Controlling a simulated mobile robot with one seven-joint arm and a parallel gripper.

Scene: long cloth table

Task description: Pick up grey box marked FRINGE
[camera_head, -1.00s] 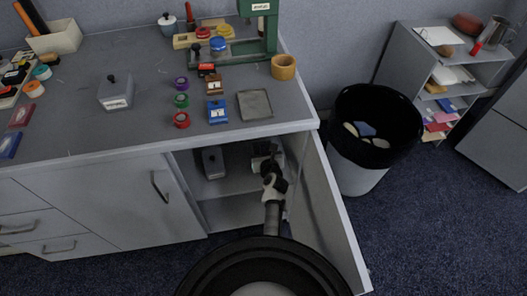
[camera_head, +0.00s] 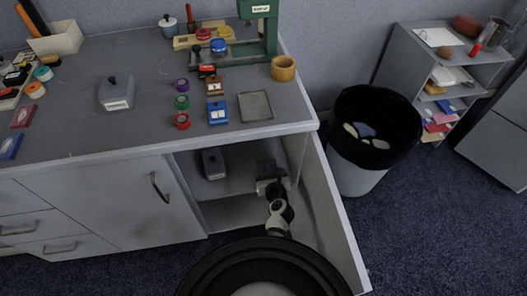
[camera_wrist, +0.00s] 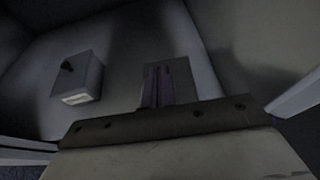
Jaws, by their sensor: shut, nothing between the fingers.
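A grey box with a dark knob (camera_head: 212,163) sits inside the open cabinet, left of my gripper. It also shows in the wrist view (camera_wrist: 78,80), upper left, with a white label too small to read. A second grey box with a knob (camera_head: 116,95) sits on the tabletop; its label is unreadable too. My gripper (camera_wrist: 168,82) is shut and empty inside the cabinet, to the right of the box there and apart from it. In the head view my gripper (camera_head: 268,160) is dark and partly in shadow. I cannot tell which box says FRINGE.
The cabinet door (camera_head: 335,215) stands open close to the right of my arm. The tabletop (camera_head: 75,120) is above the cabinet opening. A black-lined bin (camera_head: 358,178) stands right of the door. Cabinet walls and a shelf leave little room around my gripper.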

